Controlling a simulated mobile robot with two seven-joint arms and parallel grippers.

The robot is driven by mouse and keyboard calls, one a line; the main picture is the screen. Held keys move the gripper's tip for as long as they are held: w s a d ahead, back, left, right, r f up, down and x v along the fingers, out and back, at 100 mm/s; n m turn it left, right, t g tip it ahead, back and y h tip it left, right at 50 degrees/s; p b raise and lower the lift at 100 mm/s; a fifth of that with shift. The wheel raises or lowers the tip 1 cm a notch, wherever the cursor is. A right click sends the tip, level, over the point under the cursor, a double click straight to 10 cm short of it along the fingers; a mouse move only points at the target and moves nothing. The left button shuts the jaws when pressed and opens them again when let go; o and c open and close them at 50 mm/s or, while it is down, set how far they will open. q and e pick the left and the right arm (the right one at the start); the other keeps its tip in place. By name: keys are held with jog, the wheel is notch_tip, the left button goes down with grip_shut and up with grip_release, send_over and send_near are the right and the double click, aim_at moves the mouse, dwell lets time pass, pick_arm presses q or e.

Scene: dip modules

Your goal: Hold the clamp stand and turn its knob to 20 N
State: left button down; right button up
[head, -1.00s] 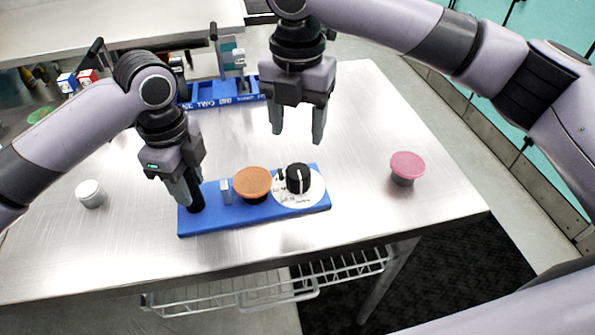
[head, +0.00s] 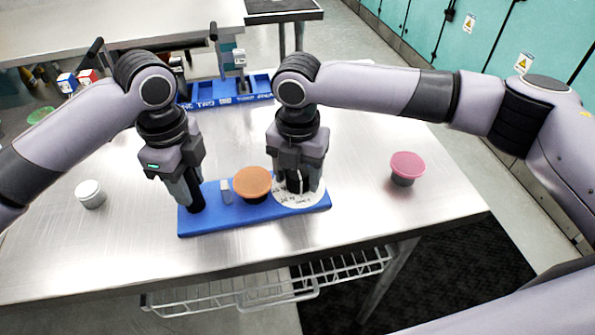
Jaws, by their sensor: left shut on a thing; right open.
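The clamp stand is a blue base plate (head: 237,215) lying near the front edge of the metal table. My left gripper (head: 194,205) is shut on the black post (head: 197,200) at the stand's left end. An orange round cap (head: 253,183) sits on the middle of the stand, with a small grey block (head: 226,192) beside it. The white dial (head: 298,200) is at the right end, its markings too small to read. My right gripper (head: 298,186) is open and pointing down over the dial, its fingers around the black knob (head: 294,184), which is mostly hidden.
A pink-topped jar (head: 407,166) stands to the right, and a small white-lidded jar (head: 90,194) to the left. A blue rack (head: 235,93) with lettering lies at the table's back.

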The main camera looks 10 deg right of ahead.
jog(key=shift+c, duration=0.3)
jog(key=c, duration=0.7)
